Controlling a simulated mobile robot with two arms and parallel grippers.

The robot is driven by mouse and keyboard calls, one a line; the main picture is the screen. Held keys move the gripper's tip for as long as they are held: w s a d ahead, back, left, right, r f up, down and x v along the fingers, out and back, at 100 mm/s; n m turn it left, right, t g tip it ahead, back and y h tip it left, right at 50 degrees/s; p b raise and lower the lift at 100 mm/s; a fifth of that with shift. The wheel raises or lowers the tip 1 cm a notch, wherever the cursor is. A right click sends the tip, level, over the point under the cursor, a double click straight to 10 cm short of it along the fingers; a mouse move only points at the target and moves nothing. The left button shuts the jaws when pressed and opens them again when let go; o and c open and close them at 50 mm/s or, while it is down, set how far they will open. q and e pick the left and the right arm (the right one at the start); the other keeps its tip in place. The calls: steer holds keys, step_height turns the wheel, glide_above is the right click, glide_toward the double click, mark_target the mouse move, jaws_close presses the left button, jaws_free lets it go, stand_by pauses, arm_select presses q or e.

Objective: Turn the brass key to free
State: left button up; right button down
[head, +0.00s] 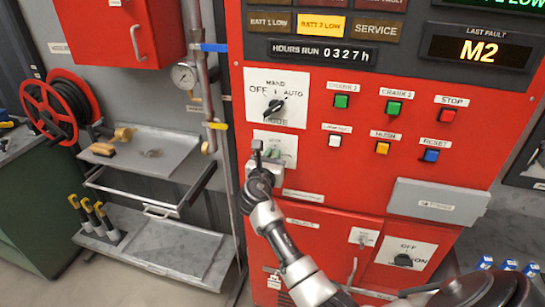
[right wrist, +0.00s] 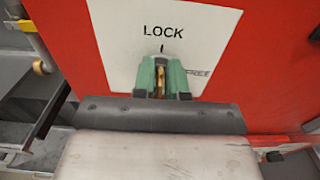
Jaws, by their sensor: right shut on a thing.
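The brass key (right wrist: 158,80) shows as a thin gold strip between the green fingertips of my right gripper (right wrist: 161,79) in the right wrist view. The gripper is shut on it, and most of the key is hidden. The key looks about upright, in line with the tick under the word LOCK on the white plate (right wrist: 165,30). The word FREE is to the right, partly covered by a fingertip. In the head view my right gripper (head: 268,154) is at the plate below the mode knob (head: 275,105), and the key cannot be made out. My left gripper is not in view.
The red panel carries push buttons, among them a green one (head: 341,101) and a red stop button (head: 447,115), right of my gripper. A grey box (head: 437,202) juts out lower right. A pipe with a gauge (head: 184,76) and a metal shelf (head: 150,150) stand to the left.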

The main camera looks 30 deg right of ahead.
steer(key=shift+m, duration=0.3)
steer(key=shift+s+d+f+m+b, duration=0.15)
steer(key=shift+m+b, duration=1.65)
steer(key=shift+m, duration=1.05)
steer(key=shift+s+f+m+b, duration=0.15)
steer(key=shift+m+b, duration=1.65)
steer(key=shift+m, duration=1.1)
steer(key=shift+d+f+m+b, duration=0.15)
steer(key=shift+m+b, duration=1.65)
steer(key=shift+m, duration=1.05)
steer(key=c, duration=1.3)
jaws_free()
